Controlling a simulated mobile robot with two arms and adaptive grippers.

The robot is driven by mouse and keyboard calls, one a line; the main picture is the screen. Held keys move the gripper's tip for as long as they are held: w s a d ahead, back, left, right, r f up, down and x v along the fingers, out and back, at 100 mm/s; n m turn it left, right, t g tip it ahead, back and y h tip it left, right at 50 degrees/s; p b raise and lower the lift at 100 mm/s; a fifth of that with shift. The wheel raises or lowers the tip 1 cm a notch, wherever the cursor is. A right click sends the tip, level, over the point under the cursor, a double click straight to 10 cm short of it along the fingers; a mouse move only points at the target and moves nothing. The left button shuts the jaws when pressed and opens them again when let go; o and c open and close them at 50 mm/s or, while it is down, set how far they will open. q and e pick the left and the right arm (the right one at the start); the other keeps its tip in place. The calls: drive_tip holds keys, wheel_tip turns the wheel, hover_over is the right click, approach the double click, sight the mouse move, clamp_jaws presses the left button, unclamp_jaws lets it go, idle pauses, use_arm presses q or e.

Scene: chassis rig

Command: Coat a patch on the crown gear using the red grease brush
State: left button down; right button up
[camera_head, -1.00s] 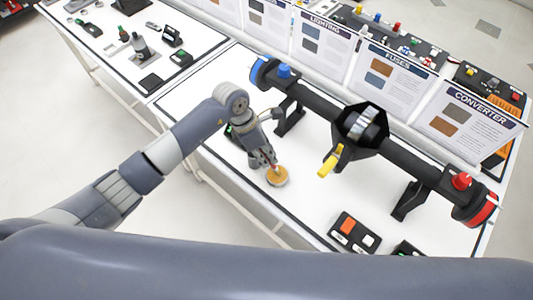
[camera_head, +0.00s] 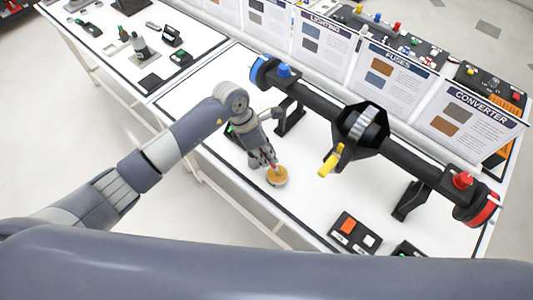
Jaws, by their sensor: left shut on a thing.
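The crown gear (camera_head: 362,123) shows as a light ridged metal part inside the open black housing (camera_head: 372,152) at the middle of the black axle. My left gripper (camera_head: 270,162) is shut on a thin red piece, apparently the red grease brush (camera_head: 274,169). Its lower end is at a round tan-orange pot (camera_head: 277,177) on the white table; whether it dips into the pot or only touches it is too small to tell. The gripper is left of and nearer than the housing, apart from it. My right gripper is not in view.
The black axle (camera_head: 315,101) runs across the table on black stands, with a yellow handle (camera_head: 330,164) jutting from the housing. A black tray with orange and white blocks (camera_head: 353,234) lies at the front. Sign boards (camera_head: 388,78) line the back.

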use_arm(q)
drive_tip(key=shift+s, duration=0.1)
idle(0.4)
drive_tip(key=shift+r+p, duration=2.1)
drive_tip(key=shift+r, duration=1.35)
